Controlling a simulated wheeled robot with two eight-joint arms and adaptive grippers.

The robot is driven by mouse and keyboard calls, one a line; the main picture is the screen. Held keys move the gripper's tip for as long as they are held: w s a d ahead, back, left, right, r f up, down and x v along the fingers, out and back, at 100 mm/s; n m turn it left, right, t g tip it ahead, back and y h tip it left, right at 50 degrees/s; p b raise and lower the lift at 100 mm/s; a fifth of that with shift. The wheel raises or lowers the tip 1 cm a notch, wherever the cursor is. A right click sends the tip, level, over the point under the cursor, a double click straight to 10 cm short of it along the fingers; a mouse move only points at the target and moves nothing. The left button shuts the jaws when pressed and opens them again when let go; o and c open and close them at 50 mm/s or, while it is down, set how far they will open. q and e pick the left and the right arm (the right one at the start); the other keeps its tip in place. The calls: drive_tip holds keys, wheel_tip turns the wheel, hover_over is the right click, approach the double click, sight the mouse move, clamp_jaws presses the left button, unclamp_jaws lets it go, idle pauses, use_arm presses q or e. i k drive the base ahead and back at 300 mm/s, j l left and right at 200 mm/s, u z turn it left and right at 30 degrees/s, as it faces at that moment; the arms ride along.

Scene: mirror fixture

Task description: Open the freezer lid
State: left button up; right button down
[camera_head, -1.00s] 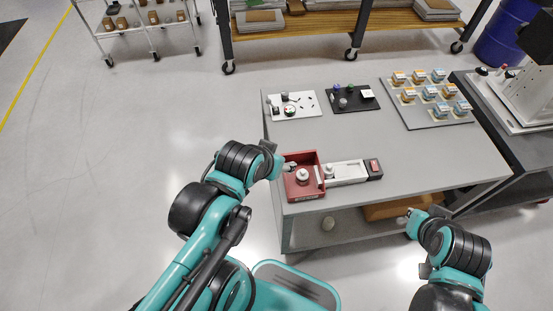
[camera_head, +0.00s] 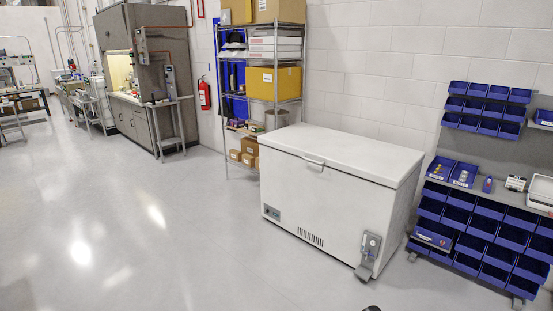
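The white chest freezer (camera_head: 318,208) stands against the back wall, right of centre in the head view. Its flat white lid (camera_head: 345,148) lies shut on the body. A small handle (camera_head: 314,163) sits at the lid's front edge. A grey device (camera_head: 369,252) is on the right part of the freezer's front. Neither gripper shows in the current view. A small dark shape shows at the bottom edge below the freezer, too little of it to identify.
A metal shelf rack (camera_head: 276,75) with boxes stands close to the freezer's left. A rack of blue bins (camera_head: 480,222) stands to its right. A red fire extinguisher (camera_head: 204,93) hangs on the wall farther left. The floor in front and to the left is clear.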

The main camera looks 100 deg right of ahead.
sight(387, 164)
drive_tip(key=z, duration=0.4)
drive_tip(key=k+z, duration=0.15)
drive_tip(key=z, duration=0.2)
drive_tip(key=l+z, duration=0.1)
drive_tip(key=z, duration=0.3)
drive_tip(key=k+z, duration=0.1)
drive_tip(key=z, duration=0.3)
drive_tip(key=i+l+z, duration=0.1)
drive_tip(key=z, duration=0.35)
drive_tip(key=i+l+z, duration=0.1)
drive_tip(key=z, duration=0.35)
drive_tip(key=i+l+z, duration=0.1)
drive_tip(key=z, duration=0.35)
drive_tip(key=i+z, duration=0.1)
drive_tip(key=z, duration=0.35)
drive_tip(key=i+z, duration=0.15)
drive_tip(key=z, duration=0.3)
drive_tip(key=i+j, duration=0.2)
drive_tip(key=i, duration=0.3)
drive_tip(key=i+j, duration=0.15)
drive_tip(key=i, duration=0.35)
drive_tip(key=i+j, duration=0.2)
drive_tip(key=i, duration=0.3)
drive_tip(key=i+z, duration=0.45)
drive_tip(key=i, duration=0.2)
drive_tip(key=i+j+z, duration=0.1)
drive_tip(key=i+z, duration=0.35)
drive_tip(key=i, duration=0.25)
